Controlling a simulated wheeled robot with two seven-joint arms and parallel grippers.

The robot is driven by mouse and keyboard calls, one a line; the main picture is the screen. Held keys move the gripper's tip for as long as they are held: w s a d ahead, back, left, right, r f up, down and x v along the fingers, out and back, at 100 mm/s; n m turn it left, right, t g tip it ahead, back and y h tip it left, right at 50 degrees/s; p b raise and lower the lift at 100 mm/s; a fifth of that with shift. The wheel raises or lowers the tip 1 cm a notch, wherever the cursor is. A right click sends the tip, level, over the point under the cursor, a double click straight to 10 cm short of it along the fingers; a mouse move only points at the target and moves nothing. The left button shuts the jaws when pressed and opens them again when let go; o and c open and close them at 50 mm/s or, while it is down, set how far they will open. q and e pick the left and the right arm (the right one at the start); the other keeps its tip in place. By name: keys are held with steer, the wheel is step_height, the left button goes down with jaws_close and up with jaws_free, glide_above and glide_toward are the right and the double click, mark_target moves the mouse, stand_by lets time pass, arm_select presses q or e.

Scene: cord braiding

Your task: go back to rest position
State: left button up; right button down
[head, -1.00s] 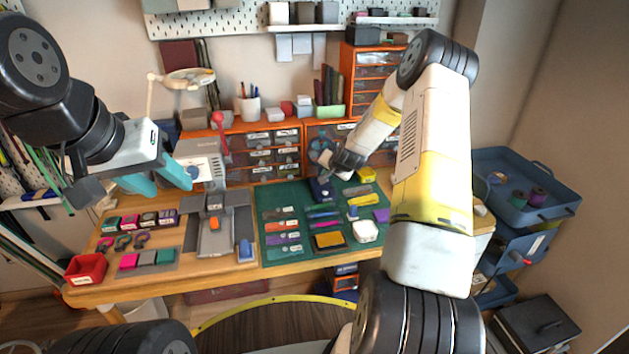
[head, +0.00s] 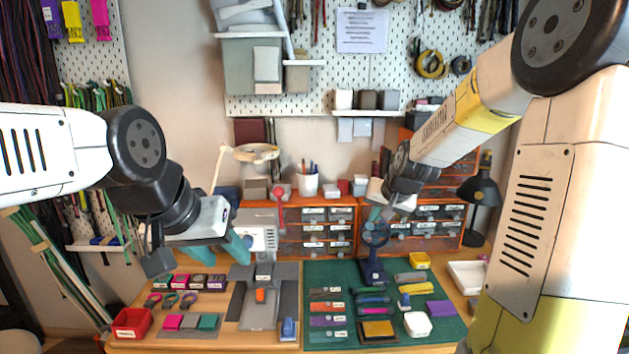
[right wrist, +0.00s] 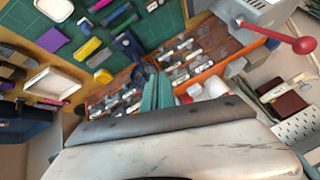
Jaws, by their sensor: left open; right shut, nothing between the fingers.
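My left gripper (head: 224,250) has teal fingers spread apart. It hangs empty in the air over the left part of the bench, in front of the grey press-like device (head: 263,232). My right gripper (head: 380,213) is at the back of the bench, in front of the orange drawer units. It is small and partly hidden by its wrist in the head view. In the right wrist view its teal fingers (right wrist: 158,92) lie together with nothing between them.
The wooden bench holds a green cutting mat (head: 318,335) with tools, a small dark fan (head: 375,252), a red bin (head: 132,322) and a white tray (head: 467,277). Orange drawers (head: 312,240) and a ring lamp (head: 256,152) stand behind. A black desk lamp (head: 484,190) is at right.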

steer(key=s+a+r+n, duration=0.1)
steer(key=s+r, duration=0.3)
steer(key=s, duration=1)
steer(key=s+a+r+n+g, duration=0.1)
steer(key=s+r, duration=0.3)
steer(key=s, duration=1)
steer(key=shift+s+n, duration=0.3)
steer(key=shift+n, duration=0.3)
